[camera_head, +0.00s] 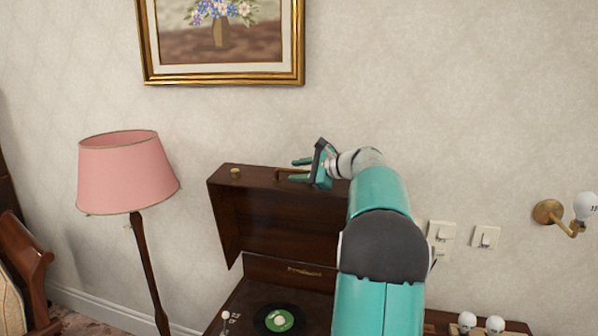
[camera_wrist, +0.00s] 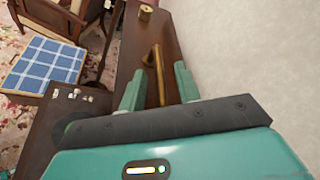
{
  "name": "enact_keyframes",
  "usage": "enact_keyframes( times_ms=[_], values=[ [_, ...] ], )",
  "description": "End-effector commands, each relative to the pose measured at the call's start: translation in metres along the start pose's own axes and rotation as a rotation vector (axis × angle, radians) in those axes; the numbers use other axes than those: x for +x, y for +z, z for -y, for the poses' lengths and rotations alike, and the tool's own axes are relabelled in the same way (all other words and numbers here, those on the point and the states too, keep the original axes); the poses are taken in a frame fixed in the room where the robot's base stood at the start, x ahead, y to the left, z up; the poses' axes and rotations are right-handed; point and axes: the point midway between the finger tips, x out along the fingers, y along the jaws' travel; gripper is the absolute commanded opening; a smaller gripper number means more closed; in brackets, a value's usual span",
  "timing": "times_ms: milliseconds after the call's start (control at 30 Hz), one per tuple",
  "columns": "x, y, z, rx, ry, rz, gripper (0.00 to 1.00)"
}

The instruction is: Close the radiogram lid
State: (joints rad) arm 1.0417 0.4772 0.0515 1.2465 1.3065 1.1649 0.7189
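The radiogram's dark brown lid (camera_head: 245,215) stands raised against the wall, above the radiogram body (camera_head: 270,272). A brass handle (camera_head: 284,174) is on the lid's upper edge, and it shows in the wrist view (camera_wrist: 155,68) too. My gripper (camera_head: 296,170) is at the lid's top edge, fingers pointing left. In the wrist view, the fingers of my gripper (camera_wrist: 157,84) are spread apart, with the handle between and just beyond them. No grip on the handle shows. My arm hides the right part of the lid and body.
A record with a green label (camera_head: 281,320) lies inside the radiogram. A pink floor lamp (camera_head: 125,172) stands to the left. A framed picture (camera_head: 222,82) hangs above. Switches (camera_head: 441,233) and a wall lamp (camera_head: 549,212) are at right. A chair (camera_head: 25,265) is at far left.

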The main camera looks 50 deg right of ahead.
Motion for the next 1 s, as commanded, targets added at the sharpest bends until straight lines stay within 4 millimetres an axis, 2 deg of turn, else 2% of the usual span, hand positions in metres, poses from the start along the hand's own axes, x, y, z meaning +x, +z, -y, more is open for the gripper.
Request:
enact_keyframes(
  times_ms=[233, 400, 767, 1000],
  values=[
    [0.002, 0.000, 0.000, 0.000, 0.001, 0.000, 0.33],
    [0.002, 0.000, 0.000, 0.000, 0.001, 0.001, 0.00],
    [0.001, 0.001, -0.003, -0.006, -0.001, 0.001, 0.00],
    [-0.001, 0.006, -0.021, -0.048, -0.018, 0.001, 0.00]
  ],
)
